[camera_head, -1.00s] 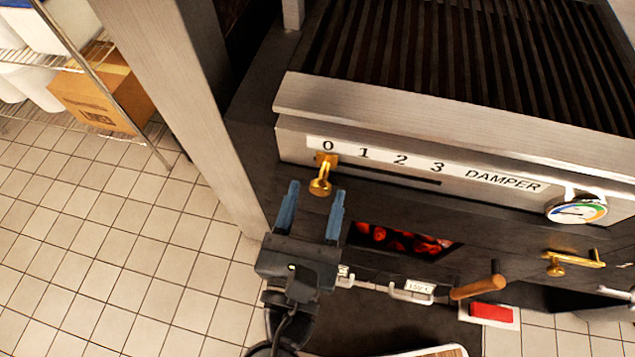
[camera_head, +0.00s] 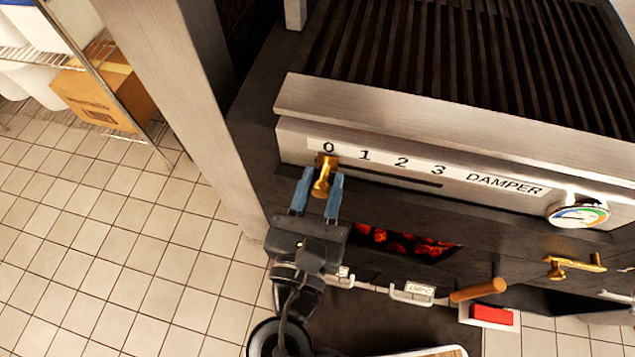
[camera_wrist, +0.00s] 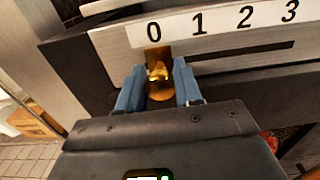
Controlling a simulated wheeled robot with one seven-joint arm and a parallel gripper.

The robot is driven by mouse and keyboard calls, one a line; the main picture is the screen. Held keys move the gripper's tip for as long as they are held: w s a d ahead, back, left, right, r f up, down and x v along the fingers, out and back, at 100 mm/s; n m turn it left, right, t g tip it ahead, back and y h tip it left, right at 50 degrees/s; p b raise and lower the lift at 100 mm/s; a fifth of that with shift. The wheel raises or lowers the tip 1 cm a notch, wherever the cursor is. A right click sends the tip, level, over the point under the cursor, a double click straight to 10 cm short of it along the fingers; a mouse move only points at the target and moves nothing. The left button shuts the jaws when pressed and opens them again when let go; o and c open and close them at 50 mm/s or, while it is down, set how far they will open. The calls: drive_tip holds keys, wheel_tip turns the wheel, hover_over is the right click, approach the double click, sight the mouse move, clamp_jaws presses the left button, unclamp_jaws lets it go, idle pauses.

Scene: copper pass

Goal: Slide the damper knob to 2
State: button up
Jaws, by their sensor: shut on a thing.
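The brass damper knob (camera_head: 322,180) sits at the left end of a dark slot in the grill's front panel, under the 0 of the damper scale (camera_head: 425,167). The scale reads 0, 1, 2, 3 from left to right. My gripper (camera_head: 320,190) has its blue fingers on either side of the knob and is shut on it. The wrist view shows the knob (camera_wrist: 159,82) between the two fingers, with its lower part hidden by my gripper. The 2 (camera_wrist: 246,17) shows in the wrist view, right of the knob.
The slot (camera_head: 390,175) is clear to the right of the knob. Below it is an opening with glowing coals (camera_head: 400,240). A dial gauge (camera_head: 578,215), a brass latch (camera_head: 575,264) and a wooden handle (camera_head: 478,290) are on the right. A steel post (camera_head: 190,110) stands left.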

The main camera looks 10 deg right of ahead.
clamp_jaws()
drive_tip(key=shift+s+d+r+p, duration=0.1)
drive_tip(key=shift+d+r+p, duration=0.05)
drive_tip(key=shift+d+p, duration=0.15)
drive_tip(key=s+d+p, duration=0.1)
drive_tip(key=d, duration=0.2)
drive_tip(key=s+d+p, duration=0.1)
drive_tip(key=d, duration=0.2)
drive_tip(key=s+d+p, duration=0.1)
drive_tip(key=d+p, duration=0.1)
drive_tip(key=shift+s+d, duration=0.1)
drive_tip(key=shift+d, duration=0.3)
drive_tip(key=o, duration=0.8)
unclamp_jaws()
drive_tip(key=shift+o, duration=0.2)
